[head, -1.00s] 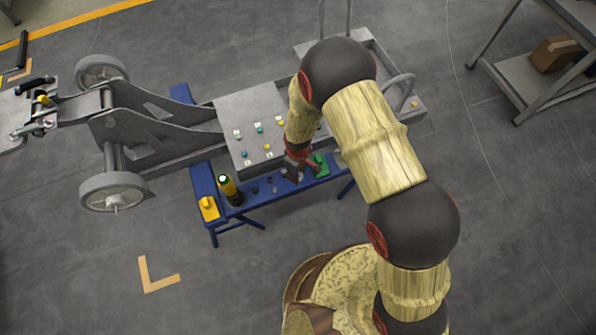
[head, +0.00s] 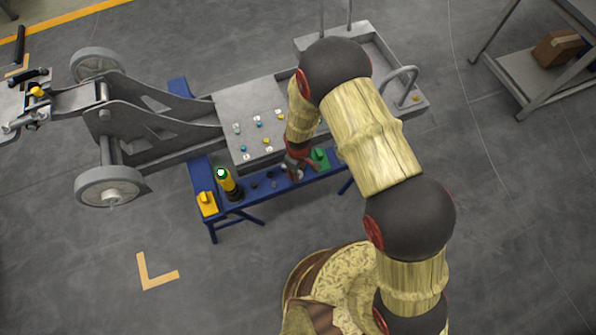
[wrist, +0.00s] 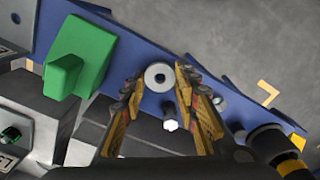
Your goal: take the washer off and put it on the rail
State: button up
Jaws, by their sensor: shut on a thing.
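The washer (wrist: 158,75) is a pale grey ring with a dark hole, seen in the wrist view between my fingertips. My gripper (wrist: 160,84) is shut on it, with one striped finger on each side. The blue rail (wrist: 222,92) runs behind and below the washer; I cannot tell whether they touch. In the head view my gripper (head: 297,167) is over the rail (head: 200,165), at the front of the grey chassis (head: 240,100). The washer cannot be made out there. A small bolt with a pale hexagonal end (wrist: 170,123) shows between the fingers.
A green block (head: 319,158) stands on the rail to the right of my gripper. A black-and-yellow bottle-shaped tool (head: 229,183) and a yellow block (head: 206,203) are at its left end. Small dark parts lie between. Coloured studs (head: 258,125) dot the chassis panel.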

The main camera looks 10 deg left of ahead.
jog(key=shift+f, duration=0.35)
jog(key=o, duration=0.9)
jog(key=shift+o, duration=0.8)
notch_tip(320, 180, up, 12)
